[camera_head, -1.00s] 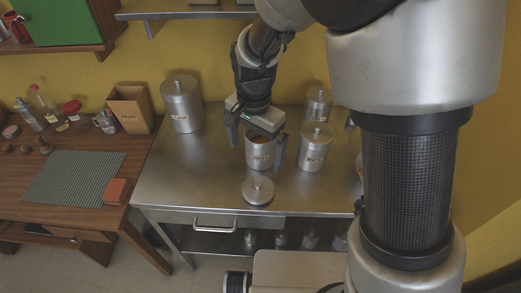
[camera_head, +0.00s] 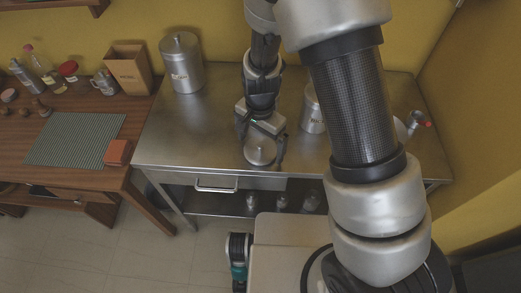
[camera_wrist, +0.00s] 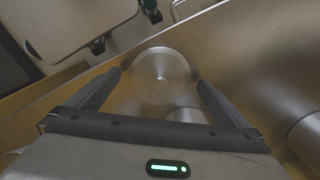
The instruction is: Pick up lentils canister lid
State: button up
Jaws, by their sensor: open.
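The round steel lid with a small centre knob lies on the steel table near its front edge. It shows in the head view (camera_head: 260,153) and near the middle of the wrist view (camera_wrist: 160,78). My gripper, in the head view (camera_head: 261,150) and the wrist view (camera_wrist: 160,78), is open and points down over the lid, one finger on each side. The fingers look apart from the lid; their exact height above it is hard to tell. The open canister shows only partly in the wrist view (camera_wrist: 187,116), and my gripper hides it in the head view.
A large lidded canister (camera_head: 182,65) stands at the table's back left. A smaller canister (camera_head: 312,112) stands right of my gripper, partly behind my arm. The steel table (camera_head: 190,130) is clear on the left. A wooden table (camera_head: 135,140) with a green striped mat (camera_head: 78,138) adjoins it.

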jog(key=shift+f, duration=0.45)
jog(key=shift+c, duration=0.3)
jog(key=c, duration=1.1)
jog(key=shift+r, duration=0.1)
